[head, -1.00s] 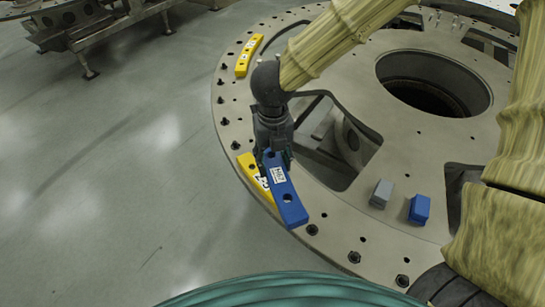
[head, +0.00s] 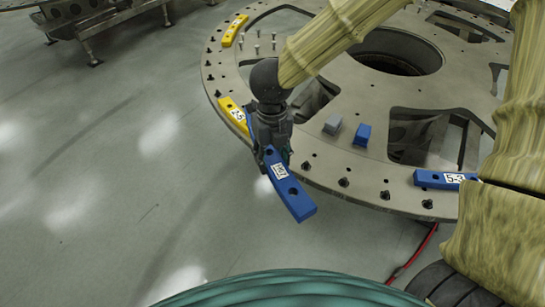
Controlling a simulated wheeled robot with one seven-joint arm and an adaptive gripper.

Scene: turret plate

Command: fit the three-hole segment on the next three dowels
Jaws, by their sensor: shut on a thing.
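My gripper (head: 272,160) is shut on a blue curved segment (head: 298,200) with a white label and a hole showing near its lower end. The gripper covers part of it, so not all its holes show. In the head view the held segment lies across the outer rim of the turret plate (head: 222,74), its near end over the floor. Its height cannot be told. Dark dowels (head: 344,182) stand in a row along the near rim, right of the gripper, bare and apart from the held segment.
A yellow segment (head: 233,110) lies on the rim just left of my gripper, another yellow segment (head: 234,30) farther back. A blue segment labelled 5-3 (head: 428,178) lies on the right rim. A grey block (head: 332,124) and a blue block (head: 362,136) sit on the plate.

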